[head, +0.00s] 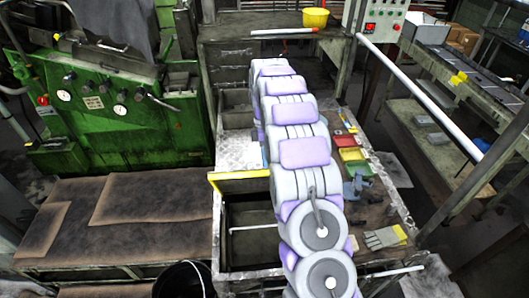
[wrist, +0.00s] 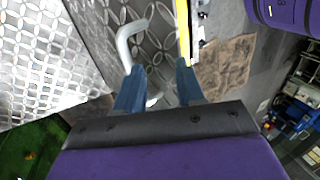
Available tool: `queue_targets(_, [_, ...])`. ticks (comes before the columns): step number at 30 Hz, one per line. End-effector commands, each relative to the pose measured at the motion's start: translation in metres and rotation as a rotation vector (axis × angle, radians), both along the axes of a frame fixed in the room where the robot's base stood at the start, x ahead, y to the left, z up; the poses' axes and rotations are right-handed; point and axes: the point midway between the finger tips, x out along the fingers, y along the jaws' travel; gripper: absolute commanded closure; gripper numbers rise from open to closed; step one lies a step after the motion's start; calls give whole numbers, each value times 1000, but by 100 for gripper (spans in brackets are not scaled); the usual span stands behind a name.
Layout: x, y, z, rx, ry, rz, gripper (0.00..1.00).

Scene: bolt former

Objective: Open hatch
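In the head view, the hatch (head: 240,184) is a panel with a yellow edge. It appears raised, standing at the back of a dark open compartment (head: 255,225) in the bench. In the wrist view, a patterned metal plate (wrist: 160,55) carries a pale bent handle (wrist: 124,42), with a yellow strip (wrist: 183,32) along its right edge. My gripper (wrist: 160,68) is open, its two blue fingers apart over the plate. The handle passes behind the left finger, and part of it shows between the fingers. Whether a finger touches it cannot be told. My arm hides the gripper in the head view.
My arm crosses the bench. A white rail (head: 420,98) slants at the right.

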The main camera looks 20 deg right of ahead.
Motion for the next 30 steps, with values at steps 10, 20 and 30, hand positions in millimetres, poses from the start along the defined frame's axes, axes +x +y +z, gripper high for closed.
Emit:
queue_targets(10, [-40, 9, 4, 1, 1, 0, 62])
queue_targets(20, [-79, 19, 7, 2, 2, 0, 62])
queue_targets(30, [-97, 23, 9, 1, 2, 0, 62])
